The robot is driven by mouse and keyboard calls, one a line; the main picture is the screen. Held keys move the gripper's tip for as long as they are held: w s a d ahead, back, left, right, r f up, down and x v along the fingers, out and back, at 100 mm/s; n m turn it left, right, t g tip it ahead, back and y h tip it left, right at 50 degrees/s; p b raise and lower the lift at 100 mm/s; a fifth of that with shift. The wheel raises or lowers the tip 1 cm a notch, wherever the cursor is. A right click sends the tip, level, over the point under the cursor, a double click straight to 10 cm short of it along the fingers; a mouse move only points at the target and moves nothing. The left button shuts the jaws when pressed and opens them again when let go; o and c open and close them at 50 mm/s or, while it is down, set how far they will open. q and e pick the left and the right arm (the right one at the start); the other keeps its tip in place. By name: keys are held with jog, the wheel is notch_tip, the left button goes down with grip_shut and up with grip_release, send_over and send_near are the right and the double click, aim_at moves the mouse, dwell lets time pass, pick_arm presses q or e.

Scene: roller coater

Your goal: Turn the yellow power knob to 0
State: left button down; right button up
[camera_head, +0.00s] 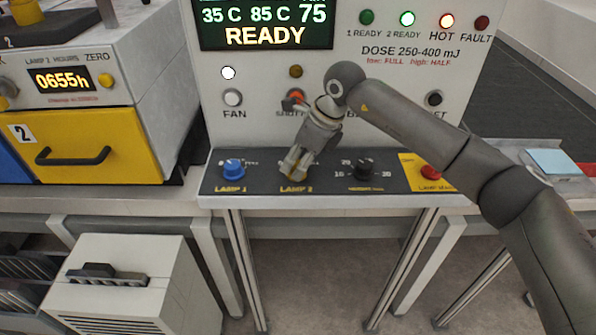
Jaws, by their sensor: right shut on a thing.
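The yellow power knob (292,181) sits on the dark sloped strip of the control panel, above the label LAMP 2. Only a small part of it shows, as my right gripper covers it. My right gripper (294,172) points down at the knob with its fingers around it and is shut on it. The knob's pointer and most of its scale are hidden behind the fingers. My left gripper is not in view.
A blue LAMP 1 knob (233,167) is left of the gripper, a black knob (364,168) right. A red button (431,172) is farther right. The display (265,24) reads READY. A yellow drawer (90,150) stands left.

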jog(key=shift+w+f+n+g+b, duration=0.1)
jog(key=shift+n+g+b, duration=0.4)
jog(key=shift+n+b, duration=0.55)
jog(key=shift+n+g+b, duration=0.35)
jog(key=shift+n+g, duration=0.05)
jog(key=shift+n, duration=0.85)
jog(key=o, duration=1)
